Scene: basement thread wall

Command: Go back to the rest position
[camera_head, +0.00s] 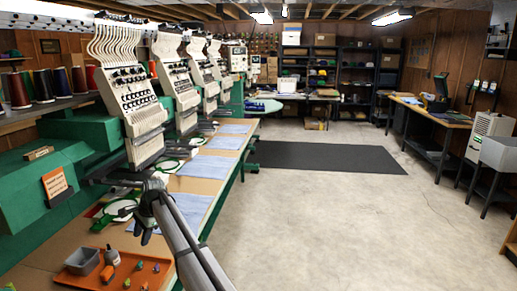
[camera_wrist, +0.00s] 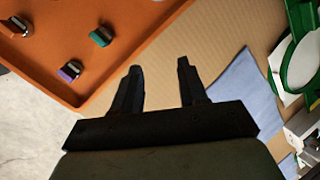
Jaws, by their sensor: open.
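My gripper (camera_head: 146,236) hangs at the end of my arm above the near part of the long work table (camera_head: 60,255). In the wrist view my gripper (camera_wrist: 159,68) is open, with two black fingers apart and nothing between them. Below the fingers is bare tan table top, beside the orange tray (camera_wrist: 125,58). The tray holds small coloured pieces, among them a green one (camera_wrist: 102,37) and a purple one (camera_wrist: 70,71). The tray also shows in the head view (camera_head: 100,279).
A grey bin (camera_head: 82,261), a bottle (camera_head: 112,256) and blue cloths (camera_head: 192,208) lie near my gripper. Green hoops (camera_head: 120,209) lie close behind it. Embroidery machines (camera_head: 128,80) line the left. Open concrete floor (camera_head: 330,220) lies to the right.

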